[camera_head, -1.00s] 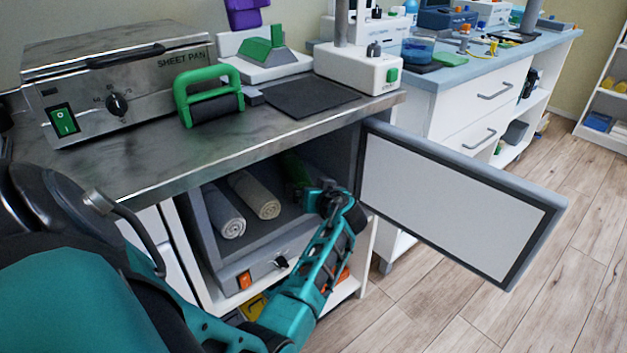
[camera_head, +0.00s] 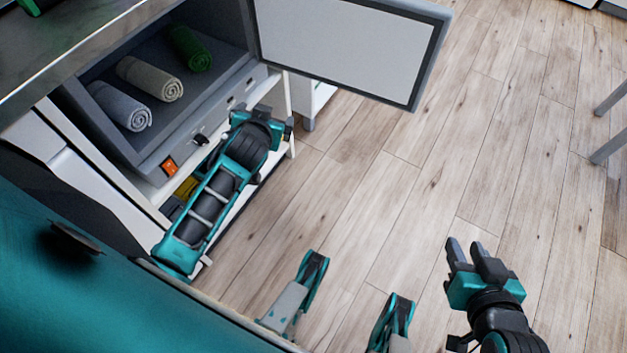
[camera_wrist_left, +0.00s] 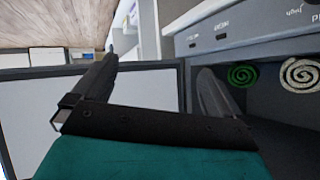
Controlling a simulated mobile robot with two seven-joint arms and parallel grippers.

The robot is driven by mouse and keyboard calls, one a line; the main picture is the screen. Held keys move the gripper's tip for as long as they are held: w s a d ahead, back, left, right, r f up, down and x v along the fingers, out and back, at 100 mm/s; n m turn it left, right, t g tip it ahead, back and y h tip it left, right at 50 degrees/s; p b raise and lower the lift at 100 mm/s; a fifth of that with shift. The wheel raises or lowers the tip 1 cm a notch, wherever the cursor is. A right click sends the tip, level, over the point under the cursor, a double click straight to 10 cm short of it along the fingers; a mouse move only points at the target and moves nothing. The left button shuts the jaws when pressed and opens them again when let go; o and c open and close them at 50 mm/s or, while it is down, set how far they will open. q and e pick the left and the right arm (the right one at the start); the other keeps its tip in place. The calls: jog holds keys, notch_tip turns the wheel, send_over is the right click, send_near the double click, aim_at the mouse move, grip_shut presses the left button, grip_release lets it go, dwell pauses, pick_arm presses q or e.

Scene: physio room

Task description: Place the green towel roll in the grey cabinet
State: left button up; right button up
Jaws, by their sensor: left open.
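The green towel roll (camera_head: 190,48) lies inside the grey cabinet (camera_head: 146,172), on its floor at the right end of a row. Beside it lie a beige roll (camera_head: 151,79) and a grey-white roll (camera_head: 121,107). The cabinet door (camera_head: 345,42) stands open to the right. My left gripper (camera_head: 262,117) is outside the cabinet, in front of its lower front edge, apart from the rolls. In the left wrist view its fingers (camera_wrist_left: 158,66) are spread and empty, with the green roll's spiral end (camera_wrist_left: 242,76) beyond the right finger. My right gripper (camera_head: 467,245) is empty over the floor; its jaw gap is unclear.
The metal worktop (camera_head: 75,38) overhangs the cabinet at the upper left. A white shelf unit with a yellow item (camera_head: 187,187) is below the cabinet. The wooden floor (camera_head: 390,190) to the right is clear, apart from metal legs (camera_head: 610,145) at the far right.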

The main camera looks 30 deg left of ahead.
pick_arm(q)
jog(key=s+d+r+m+h, duration=0.1)
jog(key=s+d+m+h, duration=0.1)
jog(key=s+d+h, duration=0.5)
jog(key=s+d+r+m+h, duration=0.15)
jog(key=s+d, duration=0.35)
jog(key=d, duration=0.6)
jog(key=s+a+r+y+p, duration=0.1)
jog(key=a+r+p, duration=0.3)
jog(key=r+p, duration=0.8)
jog(key=y+p, duration=0.1)
jog(key=p, duration=0.6)
jog(key=shift+s+a+r+m+p, duration=0.15)
jog(key=shift+s+r+m+p, duration=0.05)
jog(key=shift+s+m+p, duration=0.15)
jog(key=shift+f, duration=0.1)
jog(key=shift+c, duration=0.3)
pick_arm(e)
jog(key=s+d+r+h, duration=0.1)
jog(key=d+r, duration=0.3)
jog(key=r, duration=0.9)
jog(key=shift+s, duration=0.45)
